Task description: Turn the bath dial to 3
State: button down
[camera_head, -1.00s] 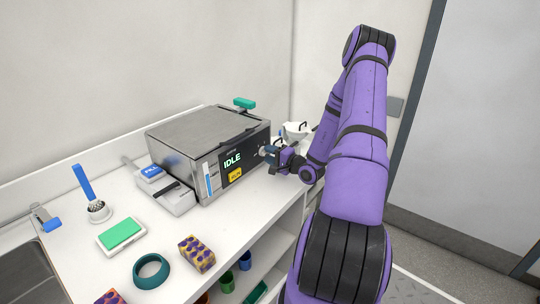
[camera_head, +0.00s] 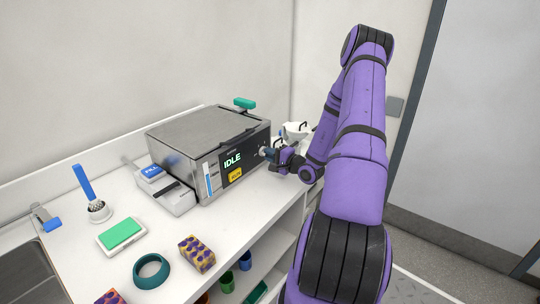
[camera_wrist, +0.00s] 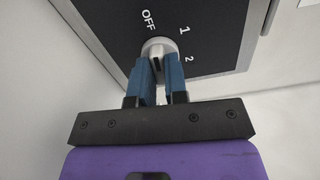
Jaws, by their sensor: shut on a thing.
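The bath (camera_head: 205,143) is a grey metal box on the bench, with a dark front panel reading IDLE. Its dial is hidden behind my gripper in the head view. In the wrist view the dial (camera_wrist: 158,45) is a round silver knob on the black panel, with the marks OFF, 1 and 2 around it. A 3 mark is not visible. My gripper (camera_wrist: 160,66) has its blue fingers shut on the dial, one on each side. In the head view my gripper (camera_head: 270,153) is at the right end of the bath's front. The dial's exact pointing is hard to tell.
A green-topped pad (camera_head: 120,234), a teal ring (camera_head: 151,271) and a patterned block (camera_head: 197,253) lie on the bench in front. A white unit with a blue FILL button (camera_head: 151,173) stands left of the bath. White vessels (camera_head: 297,130) stand behind my gripper.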

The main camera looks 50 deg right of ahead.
jog(key=m, duration=0.8)
jog(key=shift+m, duration=0.4)
jog(key=m, duration=0.4)
jog(key=shift+s+m, duration=0.1)
jog(key=shift+m, duration=0.2)
jog(key=m, duration=0.4)
jog(key=shift+f+m, duration=0.1)
jog(key=shift+m, duration=0.2)
jog(key=m, duration=0.3)
jog(key=shift+m, duration=0.3)
jog(key=m, duration=1.3)
jog(key=shift+m, duration=0.3)
